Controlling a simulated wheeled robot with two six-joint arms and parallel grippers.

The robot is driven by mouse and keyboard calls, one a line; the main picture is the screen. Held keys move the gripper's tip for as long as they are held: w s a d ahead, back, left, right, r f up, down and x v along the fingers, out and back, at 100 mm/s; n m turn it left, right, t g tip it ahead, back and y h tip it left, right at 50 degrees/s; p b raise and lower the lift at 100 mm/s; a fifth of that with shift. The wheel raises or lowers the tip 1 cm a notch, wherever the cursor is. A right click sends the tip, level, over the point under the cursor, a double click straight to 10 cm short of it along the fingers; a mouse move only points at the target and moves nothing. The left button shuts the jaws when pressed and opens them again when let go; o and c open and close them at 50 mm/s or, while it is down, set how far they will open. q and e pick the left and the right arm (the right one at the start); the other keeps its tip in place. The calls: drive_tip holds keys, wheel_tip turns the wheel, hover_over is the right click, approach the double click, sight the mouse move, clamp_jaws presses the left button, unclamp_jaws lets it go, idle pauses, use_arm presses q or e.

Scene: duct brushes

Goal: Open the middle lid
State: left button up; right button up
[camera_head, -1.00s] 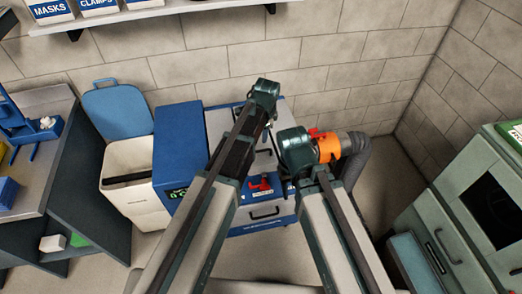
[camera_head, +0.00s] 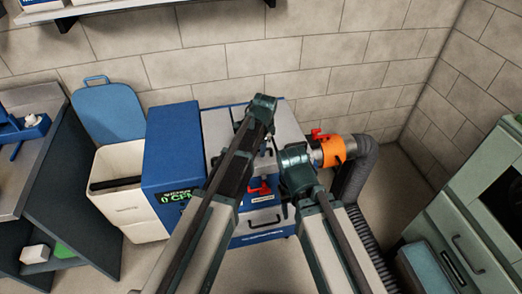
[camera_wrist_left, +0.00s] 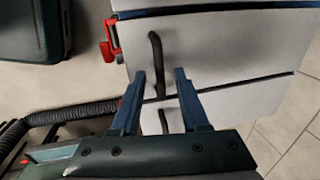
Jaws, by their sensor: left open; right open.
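A blue cabinet (camera_head: 172,150) has pale lids (camera_head: 285,125) on its top, partly covered by my arms in the head view. The left wrist view shows a near pale panel (camera_wrist_left: 220,110) and a farther one (camera_wrist_left: 225,45), each with a black bar handle; I cannot tell for sure which is the middle lid. My left gripper (camera_wrist_left: 160,77) is open. Its blue fingers show on either side of the farther panel's handle (camera_wrist_left: 155,50), and contact cannot be made out. My right arm (camera_head: 297,170) reaches over the cabinet's right side, with its fingertips hidden.
A red clamp (camera_wrist_left: 108,45) sits at the panel's edge. An orange coupling (camera_head: 335,150) and a grey hose (camera_head: 362,170) stand right of the cabinet. A white bin (camera_head: 125,200) with a raised blue lid (camera_head: 108,108) is left. A grey-green cabinet (camera_head: 465,215) stands at the right.

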use_arm(q)
clamp_jaws()
idle(1.4)
